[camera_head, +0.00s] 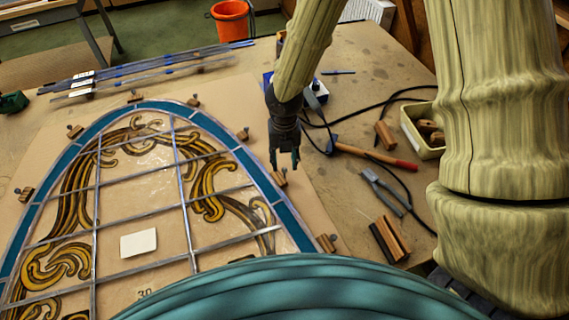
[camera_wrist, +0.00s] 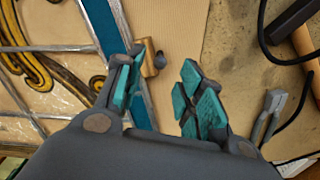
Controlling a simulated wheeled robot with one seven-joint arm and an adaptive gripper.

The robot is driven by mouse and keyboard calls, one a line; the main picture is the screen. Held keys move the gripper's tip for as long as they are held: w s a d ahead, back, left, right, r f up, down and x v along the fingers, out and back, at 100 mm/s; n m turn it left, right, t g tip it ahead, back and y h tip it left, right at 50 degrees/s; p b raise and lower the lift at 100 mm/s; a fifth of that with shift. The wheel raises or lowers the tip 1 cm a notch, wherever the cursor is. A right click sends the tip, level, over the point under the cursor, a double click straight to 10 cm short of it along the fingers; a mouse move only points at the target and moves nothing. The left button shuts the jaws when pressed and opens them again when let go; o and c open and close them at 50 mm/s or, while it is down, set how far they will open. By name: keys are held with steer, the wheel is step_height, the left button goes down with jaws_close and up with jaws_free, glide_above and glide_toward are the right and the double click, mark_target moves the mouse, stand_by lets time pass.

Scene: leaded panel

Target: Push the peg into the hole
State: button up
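My gripper (camera_head: 285,163) points down over the right edge of the leaded panel, its fingers apart and nothing visibly held between them. In the wrist view my gripper (camera_wrist: 158,72) shows teal finger pads. A small wooden block (camera_head: 279,178) sits just below it at the panel's blue border. In the wrist view this block (camera_wrist: 149,66) lies between the fingertips, partly hidden by the left finger, with a dark rounded peg (camera_wrist: 160,59) at its right side. I cannot tell a gap from contact. No hole can be made out.
The leaded panel (camera_head: 188,205) lies on the board, with similar blocks such as one (camera_head: 243,134) around its rim. To the right are a hammer (camera_head: 375,155), pliers (camera_head: 385,190), a striped block (camera_head: 390,239), black cables and a cream tray (camera_head: 415,135).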

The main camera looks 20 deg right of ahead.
mark_target(285, 169)
step_height(285, 169, up, 8)
stand_by(0.5)
steer(key=shift+s, duration=0.1)
stand_by(0.4)
